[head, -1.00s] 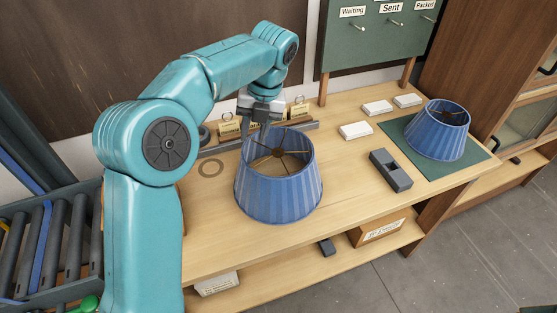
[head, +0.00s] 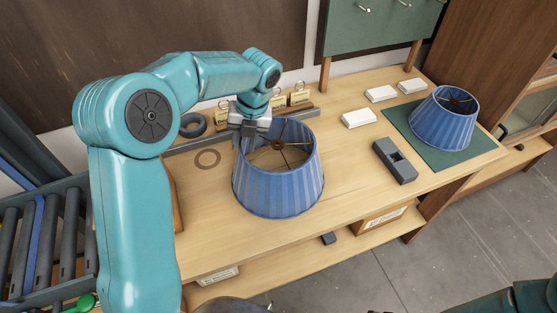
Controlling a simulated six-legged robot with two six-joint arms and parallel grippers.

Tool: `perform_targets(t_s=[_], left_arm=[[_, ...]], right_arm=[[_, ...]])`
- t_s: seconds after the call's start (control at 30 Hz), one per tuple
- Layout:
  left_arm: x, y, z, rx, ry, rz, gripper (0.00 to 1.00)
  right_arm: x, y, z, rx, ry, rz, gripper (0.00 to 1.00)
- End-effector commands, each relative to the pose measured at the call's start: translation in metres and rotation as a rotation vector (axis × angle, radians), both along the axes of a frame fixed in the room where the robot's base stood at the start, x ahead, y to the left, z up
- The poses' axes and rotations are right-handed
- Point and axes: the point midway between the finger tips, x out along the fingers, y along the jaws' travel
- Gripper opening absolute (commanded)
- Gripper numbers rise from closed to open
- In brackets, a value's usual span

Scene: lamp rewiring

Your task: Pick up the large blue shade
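A large blue pleated shade (head: 278,190) stands upright on the wooden bench, its open top showing a brass spider frame. A second blue shade (head: 443,122), smaller in the picture, stands on a green mat (head: 400,118) at the right. My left gripper (head: 246,143) points down at the upper left rim of the nearer shade, with its fingers at the rim. Whether the fingers are closed on the rim cannot be made out. My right gripper is not in view.
White boxes (head: 359,118) and a dark grey block (head: 395,161) lie right of the nearer shade. A rail with tagged clips (head: 299,95) runs behind. A roller conveyor (head: 45,240) is at far left. The bench's front strip is clear.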

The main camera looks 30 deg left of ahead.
Motion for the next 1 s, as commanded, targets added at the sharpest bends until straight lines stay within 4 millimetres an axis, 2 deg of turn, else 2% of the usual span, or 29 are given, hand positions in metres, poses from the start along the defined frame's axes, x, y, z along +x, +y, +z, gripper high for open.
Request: perform_targets(t_s=[0.17,0.43,0.7,0.77,0.8,0.83,1.0], left_arm=[[-0.001,0.004,-0.013,0.0,0.002,0.001,0.33],[-0.005,0.012,-0.052,-0.001,0.001,0.001,0.33],[-0.005,0.014,-0.056,-0.001,-0.001,0.001,0.33],[-0.005,0.014,-0.056,-0.001,-0.001,0.001,0.17],[-0.005,0.014,-0.056,-0.001,-0.001,0.001,0.04],[-0.005,0.014,-0.056,-0.001,-0.001,0.001,0.0],[-0.005,0.014,-0.056,0.0,-0.002,0.001,0.0]], right_arm=[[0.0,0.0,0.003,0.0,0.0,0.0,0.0],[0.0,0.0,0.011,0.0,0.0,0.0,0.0],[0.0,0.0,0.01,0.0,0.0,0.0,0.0],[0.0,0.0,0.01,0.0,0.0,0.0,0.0],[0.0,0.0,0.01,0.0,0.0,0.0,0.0],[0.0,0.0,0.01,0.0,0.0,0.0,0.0],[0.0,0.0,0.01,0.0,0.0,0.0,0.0]])
